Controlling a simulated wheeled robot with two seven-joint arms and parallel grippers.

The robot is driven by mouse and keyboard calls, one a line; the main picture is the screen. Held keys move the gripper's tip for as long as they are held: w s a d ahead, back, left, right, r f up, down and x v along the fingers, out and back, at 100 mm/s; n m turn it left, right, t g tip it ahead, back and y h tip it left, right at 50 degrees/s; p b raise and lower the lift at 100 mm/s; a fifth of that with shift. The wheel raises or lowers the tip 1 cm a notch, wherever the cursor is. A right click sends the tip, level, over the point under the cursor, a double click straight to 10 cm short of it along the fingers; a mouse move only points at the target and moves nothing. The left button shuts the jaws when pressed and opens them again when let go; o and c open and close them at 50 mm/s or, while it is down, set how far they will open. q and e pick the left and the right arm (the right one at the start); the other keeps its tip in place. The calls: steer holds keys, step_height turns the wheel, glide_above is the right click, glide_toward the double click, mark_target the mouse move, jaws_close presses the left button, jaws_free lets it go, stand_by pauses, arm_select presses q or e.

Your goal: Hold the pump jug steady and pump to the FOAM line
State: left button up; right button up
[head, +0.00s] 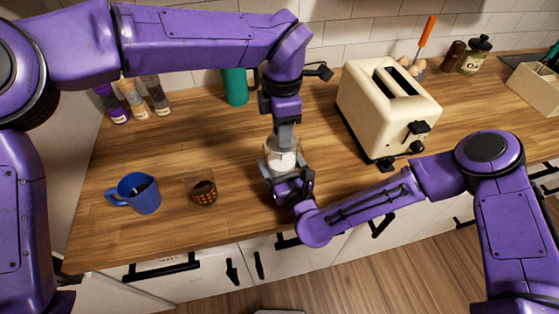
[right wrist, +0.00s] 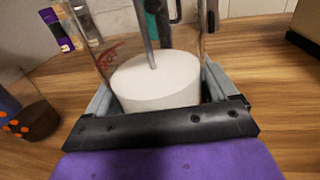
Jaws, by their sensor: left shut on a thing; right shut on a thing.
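The clear pump jug (head: 280,160) stands upright on the counter in the middle of the head view, partly covered by my grippers. In the right wrist view the jug (right wrist: 155,85) holds white liquid or foam, with a thin grey rod (right wrist: 151,45) reaching down into it. A red mark (right wrist: 108,52) shows on the jug's left wall, above the white surface; its lettering is not readable. My right gripper (head: 284,177) is shut around the jug's lower body, one finger on each side. My left gripper (head: 284,136) is shut on the pump handle at the jug's top, which it hides.
A glass with an orange pattern and dark contents (head: 202,190) and a blue mug (head: 137,193) stand to the left. A cream toaster (head: 385,105) stands close on the right. A green container (head: 236,87) and several bottles (head: 133,100) are behind. The counter's front edge is near.

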arm_select(q)
steer(key=shift+r, duration=2.4)
steer(key=shift+f, duration=2.6)
steer(key=shift+r, duration=0.1)
